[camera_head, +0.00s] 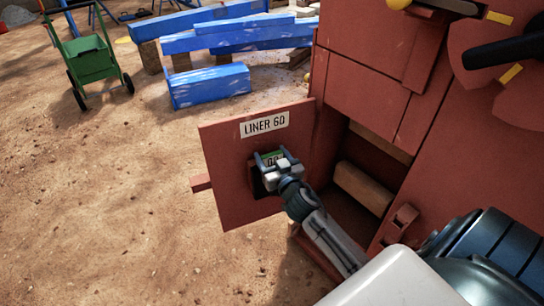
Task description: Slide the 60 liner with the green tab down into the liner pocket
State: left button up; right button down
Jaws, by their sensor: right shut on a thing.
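The liner with the green tab (273,157) shows only as a small green patch with dark characters, apparently 60, between the fingers of my right gripper (268,164). The right gripper is shut on it, in front of a red panel (230,170) with a white label reading LINER 60 (265,124). A dark area at the left of the gripper may be the pocket or part of the liner; I cannot tell which. The gripper hides most of the liner, so I cannot tell how deep it sits. My left gripper is not in view.
The red crusher body (360,75) fills the right side, with an open compartment (365,185) beside the panel. Blue beams (210,85) and a green cart (90,60) stand farther back. Bare sandy ground (110,200) lies free at the left.

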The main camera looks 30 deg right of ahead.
jog(key=shift+c, duration=1.9)
grip_release()
jog(key=shift+o, duration=0.7)
jog(key=shift+f, duration=0.15)
jog(key=shift+s, duration=0.3)
jog(key=s, duration=0.1)
jog(key=s+b, duration=0.1)
jog(key=shift+s+a+f, duration=0.15)
jog(key=shift+s+a, duration=0.15)
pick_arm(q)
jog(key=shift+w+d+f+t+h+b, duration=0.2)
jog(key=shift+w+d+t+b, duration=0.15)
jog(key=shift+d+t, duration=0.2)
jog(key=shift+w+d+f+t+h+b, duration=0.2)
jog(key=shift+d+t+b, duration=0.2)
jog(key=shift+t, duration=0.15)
pick_arm(e)
jog(key=s+a, duration=0.1)
jog(key=s, duration=0.6)
jog(key=shift+s+a+r, duration=0.2)
jog(key=shift+r, duration=0.1)
